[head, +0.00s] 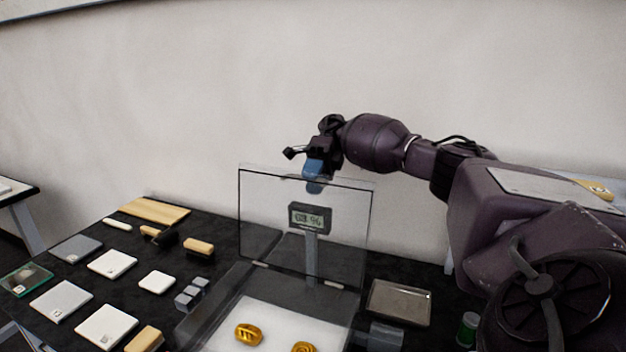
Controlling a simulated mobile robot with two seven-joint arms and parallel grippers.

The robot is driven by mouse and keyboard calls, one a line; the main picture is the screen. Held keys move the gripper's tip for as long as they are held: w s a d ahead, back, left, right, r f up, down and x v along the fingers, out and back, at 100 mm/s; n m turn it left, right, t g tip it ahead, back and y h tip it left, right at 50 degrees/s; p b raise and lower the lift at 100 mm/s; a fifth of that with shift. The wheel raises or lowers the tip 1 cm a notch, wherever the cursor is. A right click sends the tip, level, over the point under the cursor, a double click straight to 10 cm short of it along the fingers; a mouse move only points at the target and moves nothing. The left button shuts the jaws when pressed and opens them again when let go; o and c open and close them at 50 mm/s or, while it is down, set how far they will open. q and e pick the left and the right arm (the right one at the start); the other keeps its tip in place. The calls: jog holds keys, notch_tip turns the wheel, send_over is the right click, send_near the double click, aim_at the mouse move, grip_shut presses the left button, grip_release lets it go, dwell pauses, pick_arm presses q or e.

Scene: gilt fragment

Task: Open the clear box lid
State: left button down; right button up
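The clear box lid (270,215) stands nearly upright, hinged along the back of a dark-framed box. The box has a white floor (277,320), with gold pieces (249,334) and (303,348) lying on it. My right gripper (315,184) is at the top edge of the lid, with its blue fingers pointing down. The lower part of the fingers shows through or against the clear panel. The gap between the fingers is hidden, so I cannot tell whether they grip the edge. My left gripper is out of view.
A small digital meter (310,217) on a post shows through the lid. White and grey tiles (112,263), brushes (166,240) and a wooden board (153,211) lie on the black table to the left. A grey tray (399,303) and a green-labelled jar (467,329) stand on the right.

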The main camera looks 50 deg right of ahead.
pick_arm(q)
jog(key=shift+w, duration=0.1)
pick_arm(e)
jog(key=shift+r, duration=0.1)
